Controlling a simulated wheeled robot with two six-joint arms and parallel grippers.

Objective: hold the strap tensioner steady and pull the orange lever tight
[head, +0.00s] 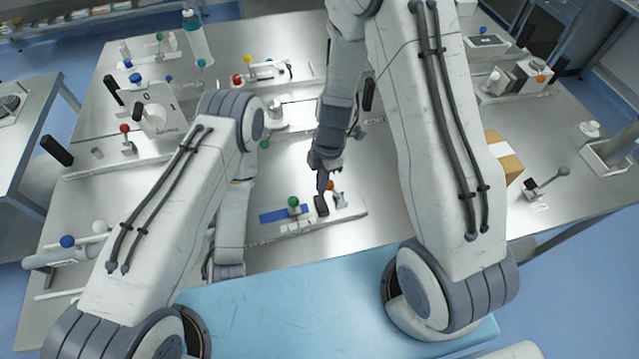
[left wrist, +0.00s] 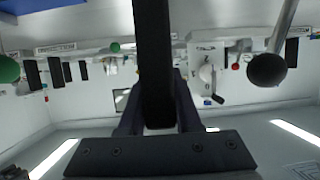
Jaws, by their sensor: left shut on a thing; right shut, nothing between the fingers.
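The strap tensioner's base plate (head: 349,212) lies on the bench in the head view. On it are a green knob (head: 293,203), a blue strip (head: 272,217), a black grip (head: 321,206) and an orange knob (head: 331,185) beside a metal part. My right gripper (head: 322,183) points down just above the black grip, beside the orange knob. It is shut and empty; contact is unclear. My left gripper (left wrist: 160,100) is shut on a black bar (left wrist: 153,45) in the left wrist view. My left arm hides its fingers in the head view. I cannot tell whether the bar is the tensioner's grip.
In the left wrist view a dark ball (left wrist: 267,70) on a metal rod stands to the right. A green ball (left wrist: 8,70) is at the left edge. Other knobbed fixtures (head: 127,140) stand left on the bench; a cardboard box (head: 503,157) is right.

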